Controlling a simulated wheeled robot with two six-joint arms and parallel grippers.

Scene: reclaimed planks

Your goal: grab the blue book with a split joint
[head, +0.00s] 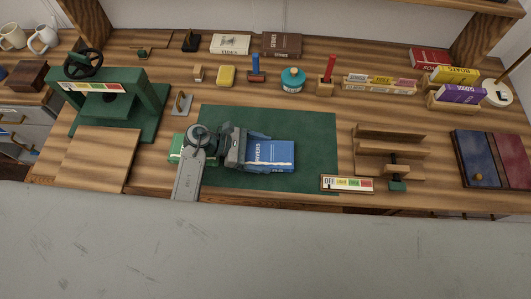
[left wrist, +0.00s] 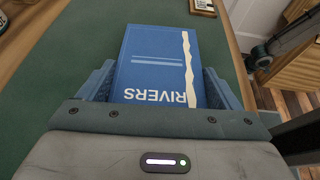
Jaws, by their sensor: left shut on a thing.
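The blue book (head: 270,156) lies over the green mat (head: 318,135), near the table's front edge. In the left wrist view the blue book (left wrist: 152,62) reads "RIVERS", and a jagged cream line runs down its right side. My left gripper (head: 266,151) is shut on the book, with one blue-grey finger along each side. The fingers also show on both sides of it in the left wrist view (left wrist: 157,88). I cannot tell whether the book is lifted off the mat. My right gripper is not in view.
A green press (head: 150,100) and a wooden board (head: 97,158) stand left. A teal jar (head: 292,79) and several small tools stand behind. The mat's right part is clear.

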